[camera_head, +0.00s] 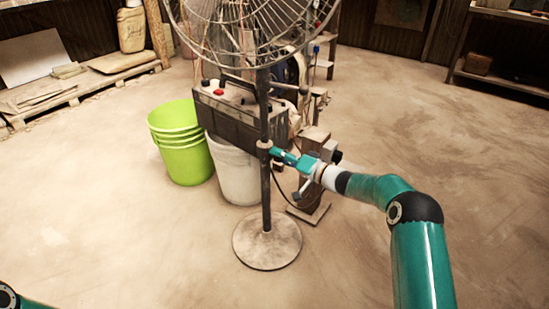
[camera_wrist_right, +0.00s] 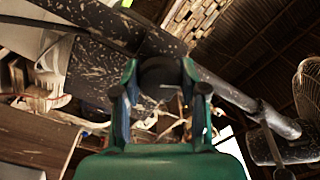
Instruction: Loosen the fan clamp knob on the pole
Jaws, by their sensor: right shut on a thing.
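The fan's upright pole (camera_head: 266,190) rises from a round base (camera_head: 268,242) on the floor, with the wire fan cage (camera_head: 250,25) at its top. My right gripper (camera_head: 275,153) reaches the pole from the right, at about mid-height. In the right wrist view its fingers (camera_wrist_right: 161,85) are closed on both sides of a dark round clamp knob (camera_wrist_right: 160,72). The knob lies against the dark, speckled pole (camera_wrist_right: 225,90). The fingers hide the knob's sides. Only a piece of my left arm shows at the lower left; its gripper is out of the picture.
A stack of lime green buckets (camera_head: 180,150) and a white bucket (camera_head: 234,172) stand left of the pole. A dark machine with a red button (camera_head: 218,93) is behind it. A small stand (camera_head: 312,205) is close by on the right. The floor in front is clear.

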